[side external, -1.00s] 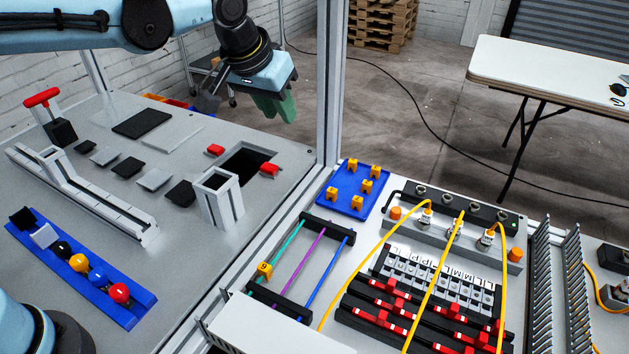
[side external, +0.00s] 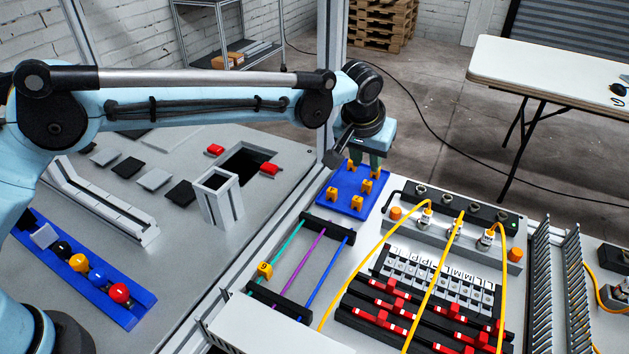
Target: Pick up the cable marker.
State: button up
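Several small yellow-orange cable markers stand on a blue tray (side external: 345,190). One marker (side external: 376,173) is at the right, another marker (side external: 366,187) near the middle, and others (side external: 332,194) (side external: 357,202) toward the front. A further marker at the back left is partly covered by my gripper. One more yellow marker (side external: 265,270) sits on the teal cable.
Teal, purple and blue cables stretch between black holders (side external: 328,227) in front of the tray. To the right is a terminal panel with yellow cables (side external: 455,235) arching up. A metal frame post (side external: 331,60) stands just behind my gripper.

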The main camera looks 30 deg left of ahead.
aim_at(368, 181)
jog(key=shift+s+x, duration=0.1)
jog(key=shift+x, duration=1.75)
jog(key=shift+s+x, duration=0.15)
jog(key=shift+x, duration=1.7)
jog(key=shift+c, duration=0.2)
grip_shut()
